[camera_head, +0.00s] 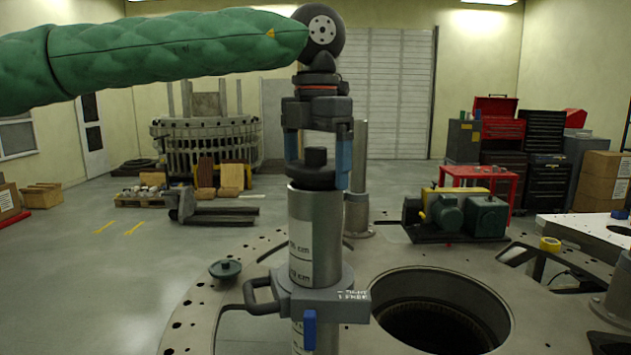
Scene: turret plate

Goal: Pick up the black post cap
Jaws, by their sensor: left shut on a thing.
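The black post cap (311,180), a dark disc with a small knob on top, is at the upper end of a silver post (315,240). My left gripper (316,172) points down from above, under its green-sleeved arm. Its two blue-tipped fingers are shut on the cap from left and right. I cannot tell whether the cap rests on the post or is just clear of it. The post stands upright in a grey clamp with a side handle (262,297). My right gripper is not in view.
The turret plate (195,310) has a large round opening (440,310) to the right of the post. A dark green lidded piece (225,269) lies on the plate at left. A second post (357,215) stands behind. A green motor unit (455,215) is at back right.

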